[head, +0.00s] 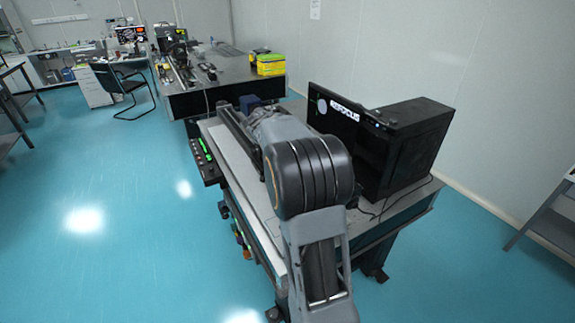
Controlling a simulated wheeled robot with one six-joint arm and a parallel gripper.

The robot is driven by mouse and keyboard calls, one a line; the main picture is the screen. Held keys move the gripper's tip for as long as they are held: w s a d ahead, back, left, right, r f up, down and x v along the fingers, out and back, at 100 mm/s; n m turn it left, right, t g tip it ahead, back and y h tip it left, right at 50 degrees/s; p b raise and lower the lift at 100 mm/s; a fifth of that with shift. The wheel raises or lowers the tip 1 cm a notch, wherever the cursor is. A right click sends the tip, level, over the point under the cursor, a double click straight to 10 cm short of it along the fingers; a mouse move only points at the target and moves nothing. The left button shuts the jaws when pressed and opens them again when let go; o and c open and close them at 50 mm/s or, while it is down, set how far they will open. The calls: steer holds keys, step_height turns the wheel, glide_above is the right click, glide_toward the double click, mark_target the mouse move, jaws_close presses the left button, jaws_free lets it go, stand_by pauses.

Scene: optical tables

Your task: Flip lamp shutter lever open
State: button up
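I cannot make out a lamp or its shutter lever in the head view. My arm stretches from the bottom middle over the near table (264,223), and its large dark joint blocks much of the tabletop. My gripper is hidden behind the arm, so whether it is open or shut does not show. A small dark blue box-like part (250,103) shows just beyond the arm, too small to identify. A long dark rail-like part (238,131) lies left of the arm on the near table.
A black computer case (408,148) and a black panel (334,119) stand right of my arm. A far optical table (205,97) holds instruments and yellow boxes (270,64). A chair (122,83) stands at back left. The blue floor (100,180) at left is clear.

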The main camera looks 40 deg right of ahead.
stand_by(0.3)
steer(key=o, duration=0.9)
steer(key=b+v, duration=0.1)
steer(key=v, duration=1.2)
steer(key=shift+a+r, duration=0.15)
steer(key=shift+r, duration=0.2)
